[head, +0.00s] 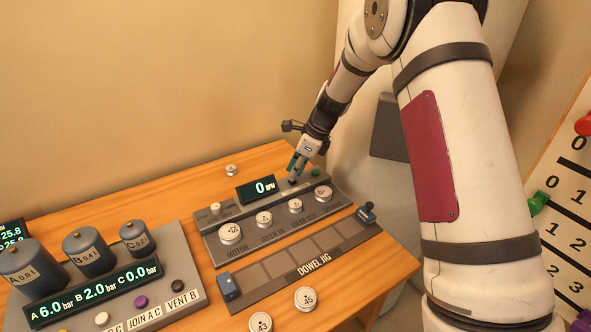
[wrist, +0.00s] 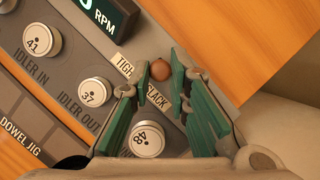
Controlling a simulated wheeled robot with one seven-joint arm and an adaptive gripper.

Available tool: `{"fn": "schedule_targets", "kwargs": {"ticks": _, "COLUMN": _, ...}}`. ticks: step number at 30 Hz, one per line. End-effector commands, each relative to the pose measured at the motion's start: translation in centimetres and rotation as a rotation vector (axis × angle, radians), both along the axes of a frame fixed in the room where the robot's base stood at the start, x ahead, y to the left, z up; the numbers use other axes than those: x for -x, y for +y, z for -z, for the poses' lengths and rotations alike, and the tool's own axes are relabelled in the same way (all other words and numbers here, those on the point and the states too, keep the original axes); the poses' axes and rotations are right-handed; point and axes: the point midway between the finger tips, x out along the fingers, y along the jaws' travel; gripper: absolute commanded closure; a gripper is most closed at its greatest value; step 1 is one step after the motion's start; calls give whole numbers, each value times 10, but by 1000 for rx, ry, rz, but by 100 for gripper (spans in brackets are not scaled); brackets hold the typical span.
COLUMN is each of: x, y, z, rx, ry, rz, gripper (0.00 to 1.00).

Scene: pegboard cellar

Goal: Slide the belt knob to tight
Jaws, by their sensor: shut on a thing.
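The belt knob (wrist: 161,70) is a small round brown knob between my fingertips in the wrist view. My gripper (wrist: 162,77) has its green-padded fingers closed on it from both sides. A TIGHT/SLACK label strip (wrist: 126,66) lies beside the knob, partly covered by a finger; the knob sits between the two words, somewhat nearer SLACK. The slot under the knob is hidden. In the head view my gripper (head: 292,173) reaches down to the back right of the grey machine panel (head: 210,246), and the knob is hard to make out there.
The RPM display (head: 262,188) reads 0, just left of my gripper. Numbered pulleys (head: 230,233) stand on the panel's front. The dowel jig (head: 275,283) and tank unit (head: 100,275) lie nearer the front. A wall stands close behind.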

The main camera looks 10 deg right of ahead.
Motion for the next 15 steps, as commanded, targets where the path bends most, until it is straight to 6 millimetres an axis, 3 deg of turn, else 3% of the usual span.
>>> {"fn": "schedule_targets", "kwargs": {"ticks": 6, "x": 8, "y": 22, "z": -1, "rx": 0, "ry": 0, "rz": -1, "gripper": 100}}
{"fn": "schedule_targets", "kwargs": {"ticks": 13, "x": 7, "y": 23, "z": 0, "rx": -3, "ry": 1, "rz": -2, "gripper": 100}}
{"fn": "schedule_targets", "kwargs": {"ticks": 14, "x": 8, "y": 24, "z": 0, "rx": -3, "ry": 2, "rz": -2, "gripper": 77}}
{"fn": "schedule_targets", "kwargs": {"ticks": 15, "x": 8, "y": 24, "z": 0, "rx": -3, "ry": 2, "rz": -2, "gripper": 68}}
